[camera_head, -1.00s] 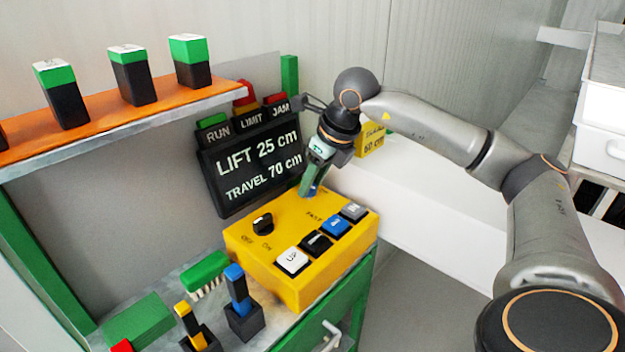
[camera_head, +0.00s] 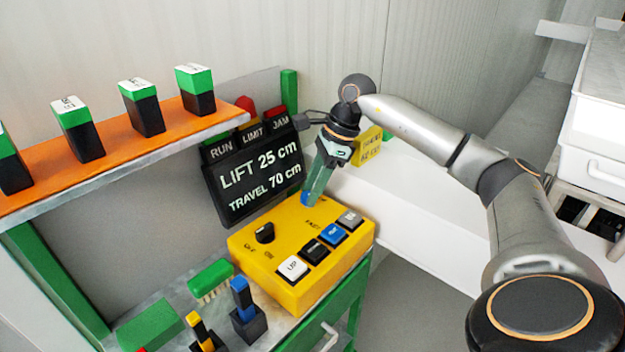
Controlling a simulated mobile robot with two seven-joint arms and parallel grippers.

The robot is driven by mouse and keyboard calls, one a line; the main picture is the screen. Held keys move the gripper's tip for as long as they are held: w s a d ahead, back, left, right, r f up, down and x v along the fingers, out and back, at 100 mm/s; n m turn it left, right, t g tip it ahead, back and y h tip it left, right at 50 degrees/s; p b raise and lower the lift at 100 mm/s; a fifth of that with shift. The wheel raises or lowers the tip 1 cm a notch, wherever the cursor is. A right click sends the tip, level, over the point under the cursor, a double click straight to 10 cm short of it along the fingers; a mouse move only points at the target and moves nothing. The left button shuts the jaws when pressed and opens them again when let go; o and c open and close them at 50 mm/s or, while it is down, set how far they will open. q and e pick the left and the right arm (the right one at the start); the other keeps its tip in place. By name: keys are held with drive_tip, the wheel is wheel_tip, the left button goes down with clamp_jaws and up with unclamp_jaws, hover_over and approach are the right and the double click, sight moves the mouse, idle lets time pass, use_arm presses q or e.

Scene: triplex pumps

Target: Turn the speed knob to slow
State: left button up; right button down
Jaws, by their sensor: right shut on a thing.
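The yellow control box (camera_head: 295,280) sits on the bench with its top face towards me. My right gripper (camera_head: 307,197) points down at the far part of that top face, beside the "FAST" lettering. Its fingers are shut on the speed knob, which they mostly hide; I cannot read where it points. Blue shows at the fingertips. A separate black knob (camera_head: 264,233) with OFF and ON lettering is at the near left of the box. My left gripper is not in view.
A green brush (camera_head: 210,278) and a blue-handled lever (camera_head: 243,305) are in front. An orange shelf (camera_head: 120,160) holds several green-topped blocks.

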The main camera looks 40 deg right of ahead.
drive_tip(key=shift+w+r+n+g, duration=0.1)
drive_tip(key=shift+r+n+g, duration=0.2)
drive_tip(key=shift+n, duration=0.2)
drive_tip(key=n+p, duration=0.1)
drive_tip(key=n+g, duration=0.1)
drive_tip(key=shift+w+f+n+y+p, duration=0.1)
drive_tip(key=shift+f+n+y+p, duration=0.05)
drive_tip(key=shift+n+y+p, duration=0.2)
drive_tip(key=shift+w+d+f+n+g+p, duration=0.1)
drive_tip(key=shift+n+g+p, duration=0.2)
drive_tip(key=shift+n, duration=0.55)
drive_tip(key=shift+w+n+g+p, duration=0.1)
drive_tip(key=shift+n+g+p, duration=0.2)
drive_tip(key=shift+n, duration=0.5)
drive_tip(key=shift+s, duration=0.1)
drive_tip(key=shift+c, duration=2.4)
unclamp_jaws()
